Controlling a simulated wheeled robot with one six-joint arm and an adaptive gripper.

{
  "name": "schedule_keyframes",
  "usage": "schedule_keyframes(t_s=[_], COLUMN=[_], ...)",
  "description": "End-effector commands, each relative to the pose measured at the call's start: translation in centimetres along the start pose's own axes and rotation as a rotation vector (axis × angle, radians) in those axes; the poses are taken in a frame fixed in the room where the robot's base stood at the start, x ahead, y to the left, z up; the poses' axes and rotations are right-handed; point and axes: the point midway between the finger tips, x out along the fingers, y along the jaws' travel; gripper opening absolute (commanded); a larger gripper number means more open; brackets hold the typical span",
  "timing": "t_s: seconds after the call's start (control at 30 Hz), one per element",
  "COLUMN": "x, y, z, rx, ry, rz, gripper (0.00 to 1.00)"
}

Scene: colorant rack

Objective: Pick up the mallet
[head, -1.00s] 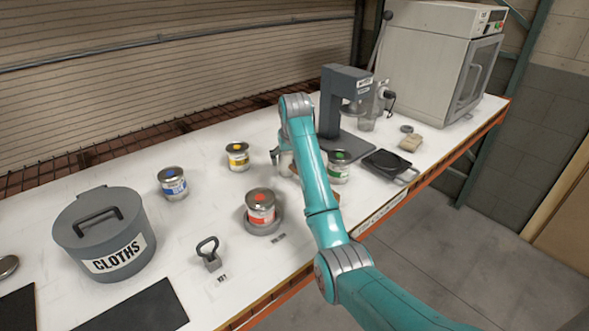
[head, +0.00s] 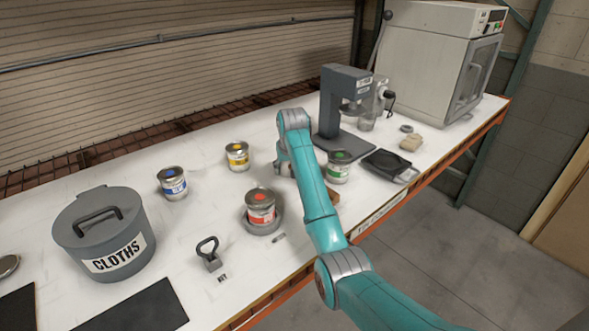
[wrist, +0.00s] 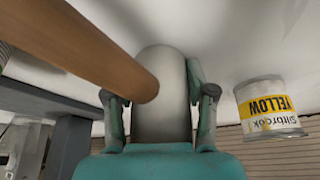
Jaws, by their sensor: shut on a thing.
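The mallet's brown wooden handle (wrist: 85,50) runs from the upper left of the wrist view to its pale grey cylindrical head (wrist: 162,120). My gripper (wrist: 160,93) is shut on the head, with one finger on each side of it. In the head view, my gripper (head: 284,166) is low over the white bench, mostly hidden by my teal arm. A brown end, probably the handle (head: 333,195), shows just right of the arm. The mallet's head is hidden there. I cannot tell whether the mallet still touches the bench.
A yellow-labelled can (head: 237,156) stands left of my gripper and also shows in the wrist view (wrist: 268,107). A red-labelled can (head: 261,207) is nearer the front; a green-labelled can (head: 339,167) is right of the arm. The grey stand (head: 340,105) rises behind.

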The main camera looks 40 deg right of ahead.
Motion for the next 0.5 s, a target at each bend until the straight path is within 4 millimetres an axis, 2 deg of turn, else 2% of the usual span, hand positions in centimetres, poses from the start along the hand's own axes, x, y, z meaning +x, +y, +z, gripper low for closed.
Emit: schedule_keyframes(t_s=[0.27,0.5], x=[-0.7,-4.5], y=[0.0,0.0], z=[-0.3,-2.0], rx=[0.000,0.000], ry=[0.002,0.005], rz=[0.000,0.000], gripper=[0.13,0.13])
